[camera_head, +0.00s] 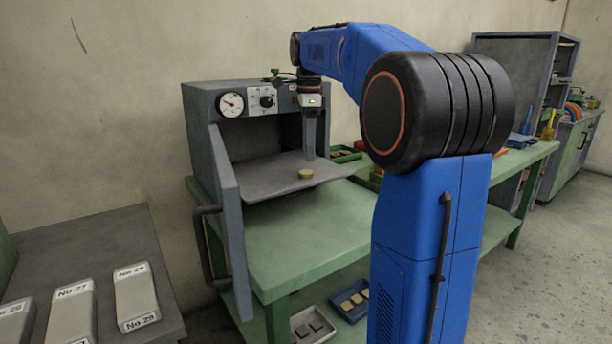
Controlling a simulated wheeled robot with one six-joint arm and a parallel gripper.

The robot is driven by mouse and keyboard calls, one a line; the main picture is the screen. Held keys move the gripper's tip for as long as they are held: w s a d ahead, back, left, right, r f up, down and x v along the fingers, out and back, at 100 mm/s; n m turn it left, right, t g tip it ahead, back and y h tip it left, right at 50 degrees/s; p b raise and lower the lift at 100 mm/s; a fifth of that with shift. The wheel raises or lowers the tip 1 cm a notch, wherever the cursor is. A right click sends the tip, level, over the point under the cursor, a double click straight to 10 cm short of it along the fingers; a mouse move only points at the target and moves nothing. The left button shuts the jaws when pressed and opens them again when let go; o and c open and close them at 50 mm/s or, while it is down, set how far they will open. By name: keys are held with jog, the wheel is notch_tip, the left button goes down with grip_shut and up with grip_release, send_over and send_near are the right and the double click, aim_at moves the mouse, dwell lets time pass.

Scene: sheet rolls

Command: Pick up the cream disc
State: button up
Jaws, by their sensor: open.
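The cream disc (305,174) is small, round and flat. It lies on the grey tray (265,181) that sticks out of the grey oven-like cabinet (212,106) on the green table. My gripper (309,156) points straight down just above and behind the disc, over the tray. It looks apart from the disc and holds nothing that I can see. The gap between its fingers is too small to make out from this side. My blue arm reaches over from the right.
The cabinet's door (232,205) stands open at the left, its dark handle facing out. Labelled grey blocks (135,296) lie on a dark table at lower left. Shallow trays (314,326) with small pieces sit on the shelf below. The green tabletop (310,228) is clear in front.

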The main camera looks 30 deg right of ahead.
aim_at(306, 172)
jog(key=shift+a+f, duration=0.2)
jog(key=shift+f, duration=1.25)
jog(key=shift+a+f, duration=0.15)
jog(key=shift+f, duration=1.3)
jog(key=c, duration=1.1)
